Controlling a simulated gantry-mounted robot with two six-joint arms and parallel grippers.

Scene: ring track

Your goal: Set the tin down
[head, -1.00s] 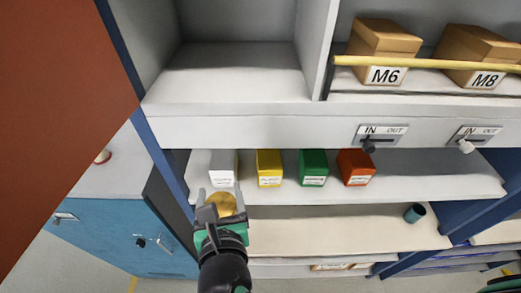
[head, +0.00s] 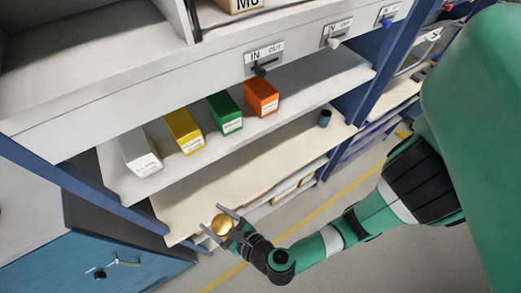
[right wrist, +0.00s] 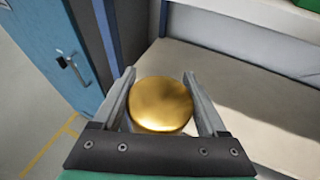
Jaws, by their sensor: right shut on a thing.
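A round gold tin (head: 223,225) is held between the fingers of my right gripper (head: 218,221) in the head view. In the right wrist view the tin (right wrist: 161,104) sits between the two grey fingers (right wrist: 161,90), its smooth gold top facing the camera. The gripper is at the front edge of the lower cream shelf (head: 240,172); I cannot tell whether the tin is over it. My left gripper is not in view.
White (head: 140,153), yellow (head: 184,131), green (head: 225,112) and orange (head: 261,97) boxes stand in a row on the shelf above. A small dark teal cup (head: 325,118) stands at the lower shelf's right end. A blue cabinet (head: 120,262) is at lower left. The lower shelf's middle is clear.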

